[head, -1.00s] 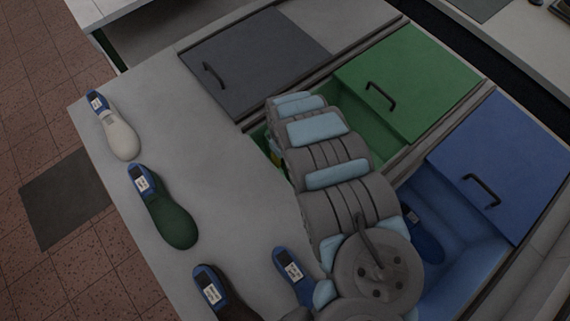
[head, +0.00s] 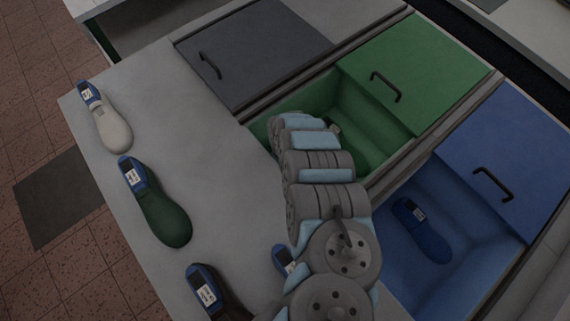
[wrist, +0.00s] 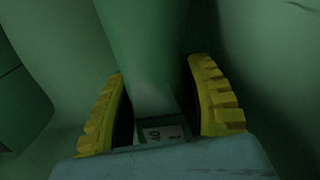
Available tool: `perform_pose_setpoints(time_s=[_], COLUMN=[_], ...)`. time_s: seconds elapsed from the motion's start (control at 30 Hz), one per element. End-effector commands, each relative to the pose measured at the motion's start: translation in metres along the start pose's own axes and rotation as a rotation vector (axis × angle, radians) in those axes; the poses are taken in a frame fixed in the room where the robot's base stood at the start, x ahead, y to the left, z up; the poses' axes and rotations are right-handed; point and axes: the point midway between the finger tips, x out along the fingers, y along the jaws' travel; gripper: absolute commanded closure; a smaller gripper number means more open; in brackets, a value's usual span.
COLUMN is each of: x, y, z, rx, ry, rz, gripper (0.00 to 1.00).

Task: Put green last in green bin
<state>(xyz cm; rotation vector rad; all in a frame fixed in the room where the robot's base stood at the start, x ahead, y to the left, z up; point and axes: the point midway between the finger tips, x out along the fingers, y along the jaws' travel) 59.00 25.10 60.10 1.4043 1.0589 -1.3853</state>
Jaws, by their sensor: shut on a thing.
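My gripper (wrist: 158,72) shows its two yellow ribbed fingers in the wrist view. They are shut on a green last (wrist: 138,45), which stretches up between them, with a white size label near the palm. In the head view my arm reaches over the open green bin (head: 312,95), and my fingers are hidden behind it. A dark green shape (head: 366,152) shows inside the bin beside the arm, probably the held last. I cannot tell whether it touches the bin floor. Another green last (head: 163,217) with a blue top lies on the table at left.
A white last (head: 110,127) and a dark last (head: 228,305) lie on the table, with another blue-topped last (head: 284,260) partly behind my arm. The blue bin (head: 395,255) is open and holds a blue last (head: 425,235). The grey lid (head: 250,55) is closed.

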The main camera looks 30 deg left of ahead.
Motion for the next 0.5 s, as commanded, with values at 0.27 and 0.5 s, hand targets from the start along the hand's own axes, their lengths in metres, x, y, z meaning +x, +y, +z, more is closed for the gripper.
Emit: perform_pose_setpoints(time_s=[0.27,0.5], x=[0.028,0.03], y=[-0.001,0.001], z=[-0.001,-0.001], rx=[0.001,0.0], ry=[0.002,0.001], rz=[0.0,0.002], gripper=[0.87,0.87])
